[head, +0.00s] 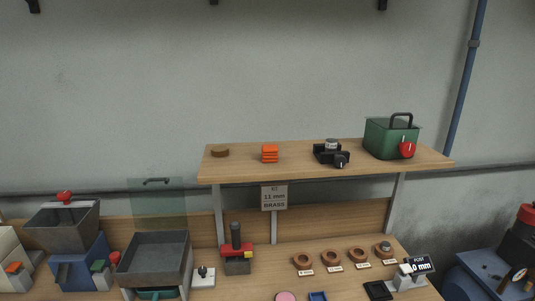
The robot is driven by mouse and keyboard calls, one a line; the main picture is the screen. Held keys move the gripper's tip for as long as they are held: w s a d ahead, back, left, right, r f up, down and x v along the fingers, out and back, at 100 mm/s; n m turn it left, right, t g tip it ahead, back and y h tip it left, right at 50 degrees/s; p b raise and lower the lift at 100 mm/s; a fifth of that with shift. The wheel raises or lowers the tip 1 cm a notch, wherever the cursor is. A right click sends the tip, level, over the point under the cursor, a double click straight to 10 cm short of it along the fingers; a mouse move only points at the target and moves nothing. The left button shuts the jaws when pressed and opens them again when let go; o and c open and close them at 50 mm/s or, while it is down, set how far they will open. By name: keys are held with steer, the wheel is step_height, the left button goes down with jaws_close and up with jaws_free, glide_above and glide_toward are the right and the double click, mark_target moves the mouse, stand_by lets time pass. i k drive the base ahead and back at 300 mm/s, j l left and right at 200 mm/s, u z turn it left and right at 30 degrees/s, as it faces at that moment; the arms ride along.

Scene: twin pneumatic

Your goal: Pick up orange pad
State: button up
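A small stack of flat orange pads (270,153) sits on the raised wooden shelf (240,172), left of its middle. The pads lie one on another, and I cannot tell their exact edges. Another small orange piece (13,267) shows on a pale machine at the far left; I cannot tell what it is. My gripper is not in the head view.
On the shelf are a brown disc (220,152), a black device (331,153) and a green box (391,138) with a handle. Below, the bench holds a hopper (62,226), a grey bin (154,260), a red-and-black press (237,252) and several copper rings (331,257).

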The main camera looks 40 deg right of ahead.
mark_target(269, 152)
steer(key=z, duration=1.05)
